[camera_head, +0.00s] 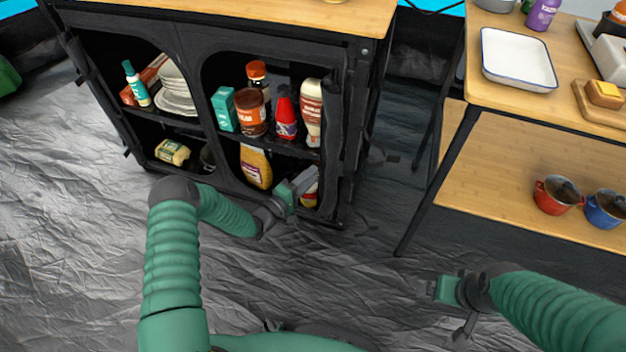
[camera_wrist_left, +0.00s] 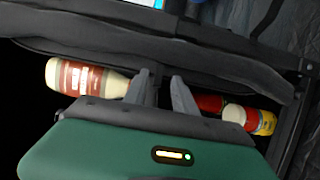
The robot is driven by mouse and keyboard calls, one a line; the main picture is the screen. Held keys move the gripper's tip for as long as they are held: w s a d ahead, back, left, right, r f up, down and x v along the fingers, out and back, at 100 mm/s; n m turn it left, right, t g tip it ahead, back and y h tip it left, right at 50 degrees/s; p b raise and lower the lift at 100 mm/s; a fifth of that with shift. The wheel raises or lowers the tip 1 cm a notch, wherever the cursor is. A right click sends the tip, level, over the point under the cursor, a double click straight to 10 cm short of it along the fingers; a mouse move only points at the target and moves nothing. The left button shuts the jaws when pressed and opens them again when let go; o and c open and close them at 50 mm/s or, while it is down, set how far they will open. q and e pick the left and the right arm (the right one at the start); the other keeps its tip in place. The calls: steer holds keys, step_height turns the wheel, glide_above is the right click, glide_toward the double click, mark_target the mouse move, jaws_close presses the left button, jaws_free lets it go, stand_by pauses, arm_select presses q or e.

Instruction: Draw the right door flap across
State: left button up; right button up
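A black fabric cabinet (camera_head: 195,75) has two arched openings. The right door flap (camera_head: 332,125) appears gathered as a dark upright strip along the right edge of the right opening, leaving the shelves exposed. In the left wrist view a dark fabric band (camera_wrist_left: 215,65) crosses the top. My left gripper (camera_head: 308,181) is at the lower right of that opening, near the strip. In the left wrist view its two fingers (camera_wrist_left: 165,78) stand apart, tips close to the band; I cannot tell whether they touch it. My right gripper (camera_head: 428,289) is low over the floor, away from the cabinet; its fingers are unclear.
The shelves hold a white-capped bottle (camera_head: 311,110), a red bottle (camera_head: 285,112), a brown jar (camera_head: 250,112) and a yellow-brown pack (camera_head: 256,166). A wooden table (camera_head: 483,95) with a lower shelf (camera_head: 490,180) stands at right. The floor before the cabinet is clear.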

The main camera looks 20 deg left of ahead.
arm_select(q)
steer(key=shift+w+d, duration=0.25)
steer(key=shift+w, duration=0.45)
steer(key=shift+c, duration=0.3)
jaws_close()
steer(key=shift+s+f, duration=0.15)
stand_by(0.5)
